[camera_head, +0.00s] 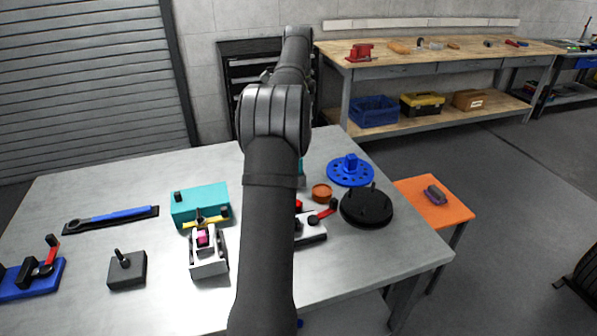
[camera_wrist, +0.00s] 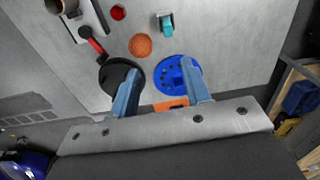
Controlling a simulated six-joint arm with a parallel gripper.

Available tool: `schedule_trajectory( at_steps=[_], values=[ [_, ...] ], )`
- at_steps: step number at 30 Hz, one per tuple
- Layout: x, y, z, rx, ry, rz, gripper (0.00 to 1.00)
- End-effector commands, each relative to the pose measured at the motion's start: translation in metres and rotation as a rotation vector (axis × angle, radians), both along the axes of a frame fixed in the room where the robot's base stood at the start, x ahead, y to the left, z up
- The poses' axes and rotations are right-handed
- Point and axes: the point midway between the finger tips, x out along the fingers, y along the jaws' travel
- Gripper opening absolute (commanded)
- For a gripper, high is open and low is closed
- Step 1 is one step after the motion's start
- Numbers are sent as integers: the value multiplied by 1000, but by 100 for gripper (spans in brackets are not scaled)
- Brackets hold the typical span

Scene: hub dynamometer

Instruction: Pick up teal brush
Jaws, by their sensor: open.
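The teal brush (camera_wrist: 167,27) lies on the grey table at the top of the wrist view, with a grey and dark part beside its teal part. In the head view only a sliver of teal (camera_head: 301,172) shows beside my arm; the rest is hidden. My gripper (camera_wrist: 159,67) is open and empty in the wrist view, its two blue fingers spread apart. The brush is beyond the fingertips, apart from them. My arm hides the gripper in the head view.
A blue flanged disc (camera_head: 350,172), a black disc (camera_head: 366,208) and a small orange round dish (camera_head: 322,192) sit near the brush. A red-levered fixture (camera_head: 312,229) and a teal block (camera_head: 199,204) stand nearby. An orange stool (camera_head: 420,192) is beyond the right edge.

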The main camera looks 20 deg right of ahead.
Motion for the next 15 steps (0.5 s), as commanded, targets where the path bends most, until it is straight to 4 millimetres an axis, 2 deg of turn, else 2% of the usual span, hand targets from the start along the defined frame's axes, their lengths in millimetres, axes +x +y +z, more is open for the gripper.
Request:
schedule_trajectory(
  at_steps=[3, 8, 11, 15],
  values=[
    [13, -3, -11, 9, 11, -26, 44],
    [17, -4, -21, 14, 17, -41, 44],
    [17, -4, -35, 15, 19, -41, 44],
    [16, -4, -66, 16, 21, -41, 44]
  ],
)
